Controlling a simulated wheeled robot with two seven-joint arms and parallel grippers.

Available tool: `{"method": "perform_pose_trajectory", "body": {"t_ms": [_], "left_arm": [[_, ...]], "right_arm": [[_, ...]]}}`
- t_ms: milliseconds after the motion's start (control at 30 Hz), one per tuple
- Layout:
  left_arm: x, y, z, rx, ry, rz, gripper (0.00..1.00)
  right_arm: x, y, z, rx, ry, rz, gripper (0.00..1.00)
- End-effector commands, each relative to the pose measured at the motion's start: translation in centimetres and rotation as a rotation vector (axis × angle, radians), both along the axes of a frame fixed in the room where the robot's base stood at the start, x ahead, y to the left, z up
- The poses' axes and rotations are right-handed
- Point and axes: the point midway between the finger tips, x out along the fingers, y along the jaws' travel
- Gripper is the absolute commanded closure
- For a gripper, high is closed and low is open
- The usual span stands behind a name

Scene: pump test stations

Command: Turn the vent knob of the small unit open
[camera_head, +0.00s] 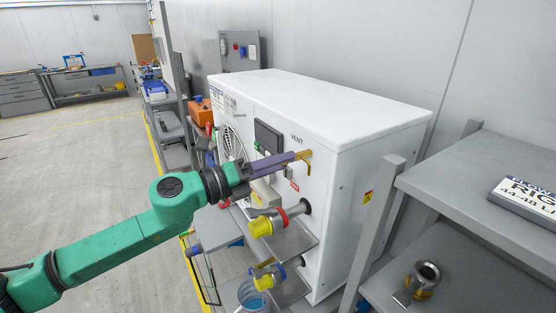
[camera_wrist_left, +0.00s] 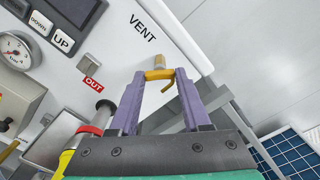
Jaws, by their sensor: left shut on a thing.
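The small unit (camera_head: 320,98) is a white box with a "VENT" label on its front panel. The yellow vent knob (camera_head: 305,155) sticks out below that label near the panel's right edge. In the left wrist view the knob (camera_wrist_left: 158,75) shows a flat head and a hooked lever hanging from it. My left gripper (camera_head: 296,158), with purple fingers, is at the knob. In the left wrist view the fingertips (camera_wrist_left: 158,78) sit on both sides of the knob and are shut on it. My right gripper is not in view.
Below the knob are a red "OUT" label (camera_wrist_left: 92,84), a pipe port with a red ring and yellow cap (camera_head: 262,226), and a lower blue-ringed port (camera_head: 265,280). Open floor lies left.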

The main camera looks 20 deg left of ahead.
Motion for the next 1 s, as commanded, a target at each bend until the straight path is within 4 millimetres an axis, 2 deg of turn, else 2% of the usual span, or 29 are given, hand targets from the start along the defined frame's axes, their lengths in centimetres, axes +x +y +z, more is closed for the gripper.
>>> {"method": "perform_pose_trajectory", "body": {"t_ms": [500,1000], "left_arm": [[0.1,0.1,0.3,-0.338,0.277,0.004,1.0],[0.1,0.1,0.2,-0.456,0.374,0.004,1.0]], "right_arm": [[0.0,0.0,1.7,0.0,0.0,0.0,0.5],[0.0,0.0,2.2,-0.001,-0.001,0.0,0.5]]}}
